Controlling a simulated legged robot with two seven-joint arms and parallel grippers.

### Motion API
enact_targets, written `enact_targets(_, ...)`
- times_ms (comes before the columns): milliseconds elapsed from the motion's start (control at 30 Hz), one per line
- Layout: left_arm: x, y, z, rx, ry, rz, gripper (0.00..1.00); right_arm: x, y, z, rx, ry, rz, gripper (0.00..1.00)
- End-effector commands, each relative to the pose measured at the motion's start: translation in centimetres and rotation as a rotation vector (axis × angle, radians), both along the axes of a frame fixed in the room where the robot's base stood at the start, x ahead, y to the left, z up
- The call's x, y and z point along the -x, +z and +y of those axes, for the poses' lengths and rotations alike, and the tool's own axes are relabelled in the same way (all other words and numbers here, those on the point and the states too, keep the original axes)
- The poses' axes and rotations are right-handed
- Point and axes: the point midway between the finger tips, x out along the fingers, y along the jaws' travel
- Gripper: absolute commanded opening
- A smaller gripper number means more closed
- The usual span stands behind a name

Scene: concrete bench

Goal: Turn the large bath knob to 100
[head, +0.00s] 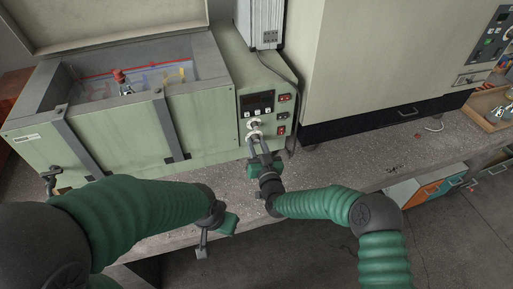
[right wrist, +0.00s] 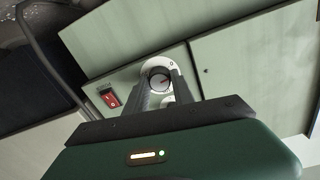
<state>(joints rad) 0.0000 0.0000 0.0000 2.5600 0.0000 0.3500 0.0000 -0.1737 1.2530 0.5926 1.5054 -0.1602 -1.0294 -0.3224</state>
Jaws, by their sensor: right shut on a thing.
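The green bath (head: 115,125) stands on the bench with its lid raised. Its control panel has a dark display (head: 257,102) and two pale knobs, one above the other. My right gripper (head: 255,141) reaches up to the panel and is shut on the lower knob (head: 254,134); the upper knob (head: 251,124) is just above it.
Red switches (head: 283,98) sit right of the knobs; one also shows in the right wrist view (right wrist: 109,97). A large pale cabinet (head: 375,60) stands to the right. A cable runs down beside the panel.

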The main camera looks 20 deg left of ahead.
Motion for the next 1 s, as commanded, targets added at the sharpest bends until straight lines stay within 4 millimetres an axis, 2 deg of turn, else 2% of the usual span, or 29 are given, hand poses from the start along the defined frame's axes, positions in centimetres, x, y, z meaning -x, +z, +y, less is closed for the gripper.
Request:
enact_targets(33,0.0,-0.8,0.0,0.0,0.0,0.0,0.36,0.1,-0.5,0.0,-0.032,0.001,0.026,0.0)
enact_targets(1000,0.0,-7.3,0.0,0.0,0.0,0.0,0.36,-0.1,-0.7,-0.3,-0.798,-0.005,0.544,0.0)
